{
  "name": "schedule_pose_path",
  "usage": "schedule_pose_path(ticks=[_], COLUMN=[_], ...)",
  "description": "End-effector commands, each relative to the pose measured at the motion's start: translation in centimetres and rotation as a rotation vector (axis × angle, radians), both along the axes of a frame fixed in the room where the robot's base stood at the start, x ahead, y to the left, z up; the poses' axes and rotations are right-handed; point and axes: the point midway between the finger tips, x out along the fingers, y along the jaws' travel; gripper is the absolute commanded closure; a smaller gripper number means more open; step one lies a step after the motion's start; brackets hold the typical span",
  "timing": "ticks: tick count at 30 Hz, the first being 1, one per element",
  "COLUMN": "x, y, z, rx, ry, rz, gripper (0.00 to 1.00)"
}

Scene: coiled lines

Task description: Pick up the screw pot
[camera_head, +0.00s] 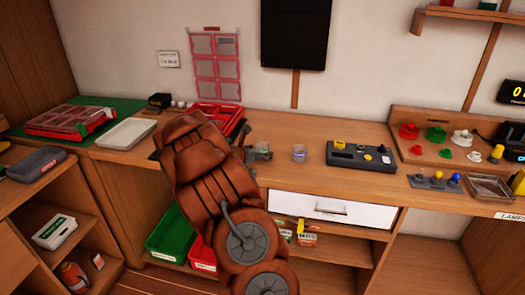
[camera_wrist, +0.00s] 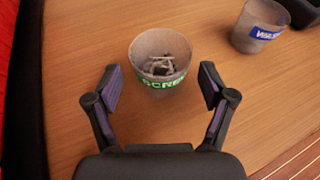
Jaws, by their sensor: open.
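The screw pot (camera_wrist: 160,80) is a small grey, round, open-topped pot with a green label reading "SCRE". It stands upright on the wooden worktop in the wrist view, with several screws visible inside. My gripper (camera_wrist: 160,88) is open, with one dark finger to the left of the pot and one to the right. Clear gaps show between the pot and both fingers. In the head view my gripper (camera_head: 258,150) is low over the worktop, partly behind my arm, and I cannot make out the screw pot there.
A similar pot with a blue label (camera_wrist: 262,28) stands to the right and farther off; a dark object is beyond it. In the head view a grey control box (camera_head: 352,158) lies farther right. Red trays (camera_head: 220,115) are behind my arm. Bare worktop surrounds the screw pot.

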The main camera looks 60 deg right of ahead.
Motion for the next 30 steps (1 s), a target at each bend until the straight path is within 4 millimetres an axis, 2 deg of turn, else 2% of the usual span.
schedule_pose_path(ticks=[5, 13, 30], x=[-0.15, -0.15, -0.13], y=[-1.12, -1.23, -1.19], z=[-0.49, -0.58, -0.58], rx=[0.001, 0.001, 0.001], ry=[0.002, 0.0, 0.0], rz=[-0.002, -0.001, -0.001], gripper=[0.18, 0.19, 0.79])
